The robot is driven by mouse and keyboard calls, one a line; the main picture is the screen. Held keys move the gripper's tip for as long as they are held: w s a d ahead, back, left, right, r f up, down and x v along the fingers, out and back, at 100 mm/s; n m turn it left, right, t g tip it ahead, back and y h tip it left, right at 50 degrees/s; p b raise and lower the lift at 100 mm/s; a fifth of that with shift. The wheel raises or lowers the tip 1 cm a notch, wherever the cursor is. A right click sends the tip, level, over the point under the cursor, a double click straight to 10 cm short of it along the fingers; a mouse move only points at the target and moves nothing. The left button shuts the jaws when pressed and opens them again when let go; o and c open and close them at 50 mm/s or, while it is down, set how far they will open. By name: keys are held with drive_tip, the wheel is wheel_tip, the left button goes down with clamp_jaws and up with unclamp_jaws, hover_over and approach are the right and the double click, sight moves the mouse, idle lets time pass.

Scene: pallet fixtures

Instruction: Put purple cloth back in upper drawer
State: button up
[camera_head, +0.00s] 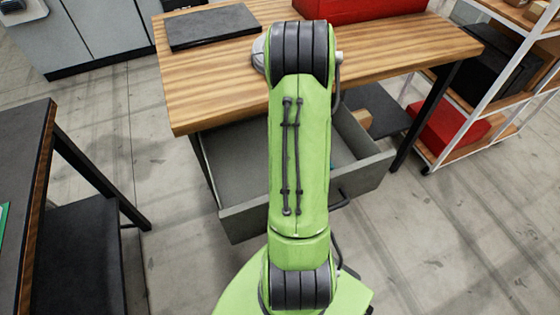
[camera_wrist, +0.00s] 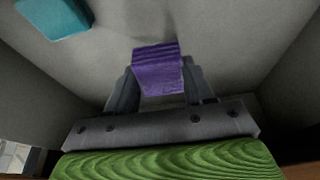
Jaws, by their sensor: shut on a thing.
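The purple cloth (camera_wrist: 156,68) shows in the wrist view, folded into a small block between my two fingers. My gripper (camera_wrist: 158,88) is shut on it. The cloth and the fingers are inside the open grey drawer, with its floor behind them; I cannot tell whether the cloth touches the floor. The drawer (camera_head: 235,220) is pulled out under the wooden table in the head view. My green arm covers its middle, and the gripper and the cloth are hidden there.
A teal block (camera_wrist: 55,18) lies in the drawer at the upper left of the wrist view. On the table (camera_head: 205,75) are a dark flat slab (camera_head: 210,27) and a red box (camera_head: 350,8). A shelf rack (camera_head: 500,85) stands at the right. Another table (camera_head: 30,150) is at the left.

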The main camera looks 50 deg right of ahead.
wheel_tip(320, 180, down, 6)
drive_tip(key=shift+r+b, duration=0.2)
drive_tip(key=shift+b, duration=0.55)
drive_tip(key=shift+r, duration=0.1)
drive_tip(key=o, duration=1.2)
